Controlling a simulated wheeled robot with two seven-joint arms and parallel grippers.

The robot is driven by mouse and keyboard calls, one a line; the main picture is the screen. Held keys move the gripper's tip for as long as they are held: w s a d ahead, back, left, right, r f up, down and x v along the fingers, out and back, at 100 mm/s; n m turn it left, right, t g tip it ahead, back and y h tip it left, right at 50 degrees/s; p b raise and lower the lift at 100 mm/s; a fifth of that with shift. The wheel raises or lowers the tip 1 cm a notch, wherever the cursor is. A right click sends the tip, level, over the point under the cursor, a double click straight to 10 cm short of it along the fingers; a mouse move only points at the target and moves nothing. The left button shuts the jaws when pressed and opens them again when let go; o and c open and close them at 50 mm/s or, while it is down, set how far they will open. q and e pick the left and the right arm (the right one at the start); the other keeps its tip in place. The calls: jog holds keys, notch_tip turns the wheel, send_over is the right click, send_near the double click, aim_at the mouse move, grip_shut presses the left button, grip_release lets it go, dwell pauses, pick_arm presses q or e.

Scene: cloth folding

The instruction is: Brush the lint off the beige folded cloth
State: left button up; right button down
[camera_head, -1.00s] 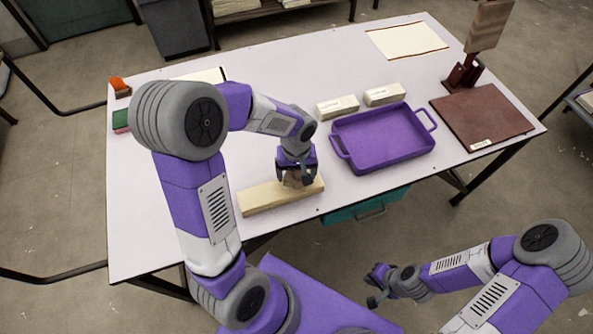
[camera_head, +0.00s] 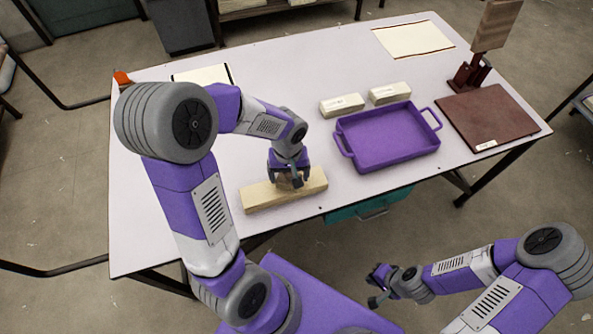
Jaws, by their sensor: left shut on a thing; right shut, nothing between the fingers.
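The beige folded cloth (camera_head: 256,197) lies as a long narrow block near the table's front edge, left of the purple tray. My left gripper (camera_head: 289,182) is over the cloth, shut on a small brown thing, likely the brush, that is mostly hidden by the fingers. It is at or just above the cloth's top; contact cannot be told. Lint is too small to make out. My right gripper (camera_head: 376,286) is shut and empty, off the table in front of its edge.
A purple tray (camera_head: 388,139) stands right of the cloth, with two pale blocks (camera_head: 341,105) (camera_head: 389,93) behind it. A dark red board (camera_head: 487,117) and a stand with an upright panel (camera_head: 496,25) are at the right. A pale sheet (camera_head: 412,38) lies at the back.

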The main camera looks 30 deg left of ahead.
pick_arm(q)
jog(key=shift+s+a, duration=0.3)
jog(key=shift+s, duration=0.05)
jog(key=shift+f, duration=0.2)
jog(key=shift+w+d+f+b, duration=0.1)
jog(key=shift+w+d+b, duration=0.25)
jog(key=shift+w+d, duration=1.05)
jog(key=shift+w, duration=0.05)
jog(key=shift+c, duration=0.8)
jog(key=shift+w+r+p, duration=0.1)
jog(key=shift+r+p, duration=0.35)
jog(key=shift+r, duration=0.05)
notch_tip(320, 180, up, 5)
jog(key=p, duration=0.4)
